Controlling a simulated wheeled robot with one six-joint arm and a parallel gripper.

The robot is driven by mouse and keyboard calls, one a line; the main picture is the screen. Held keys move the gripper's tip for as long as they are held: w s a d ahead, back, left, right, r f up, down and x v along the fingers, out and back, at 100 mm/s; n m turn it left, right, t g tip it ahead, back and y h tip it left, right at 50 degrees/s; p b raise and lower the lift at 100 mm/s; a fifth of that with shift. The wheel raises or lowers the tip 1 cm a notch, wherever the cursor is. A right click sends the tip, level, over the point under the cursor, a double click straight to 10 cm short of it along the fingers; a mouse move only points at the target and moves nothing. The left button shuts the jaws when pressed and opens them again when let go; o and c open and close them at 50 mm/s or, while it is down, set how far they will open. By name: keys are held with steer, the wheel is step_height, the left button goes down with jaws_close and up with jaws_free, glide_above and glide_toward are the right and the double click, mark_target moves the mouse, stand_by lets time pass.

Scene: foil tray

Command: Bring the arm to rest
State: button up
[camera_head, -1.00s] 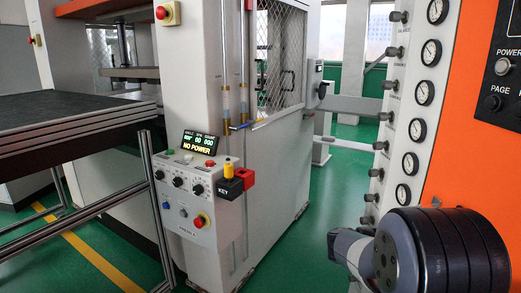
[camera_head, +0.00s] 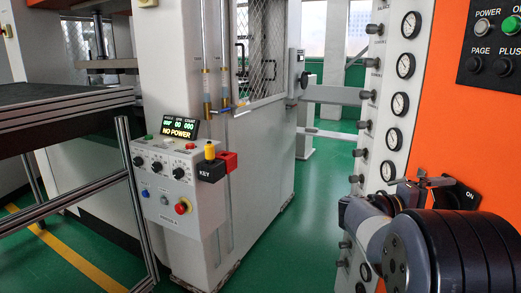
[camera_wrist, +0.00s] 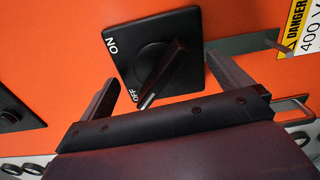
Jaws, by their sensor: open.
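My gripper (camera_wrist: 162,70) is open in the wrist view, its two dark fingers spread on either side of a black rotary switch (camera_wrist: 190,22) on an orange panel (camera_wrist: 60,60). The switch handle (camera_wrist: 168,70) slants to the lower left, its pale tip beside the OFF mark; ON is at the upper left. I cannot tell whether a finger touches the handle. In the head view my gripper (camera_head: 412,184) is small and partly hidden behind my dark arm link, beside the switch plate (camera_head: 461,196).
A column of gauges (camera_head: 405,65) and knobs stands left of the orange panel. A white machine with a control box (camera_head: 165,185) reads NO POWER. A dark-topped table (camera_head: 55,105) is at left. Green floor (camera_head: 325,200) is open between machine and panel.

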steer(key=m+b, duration=0.2)
steer(key=m, duration=0.3)
steer(key=shift+f+b, duration=0.1)
steer(key=shift+b, duration=0.3)
steer(key=m+b, duration=0.1)
steer(key=m, duration=0.3)
steer(key=shift+m+b, duration=0.3)
steer(key=shift+m, duration=0.1)
steer(key=shift+s+a, duration=0.1)
steer(key=shift+a, duration=2.2)
steer(key=shift+r, duration=0.2)
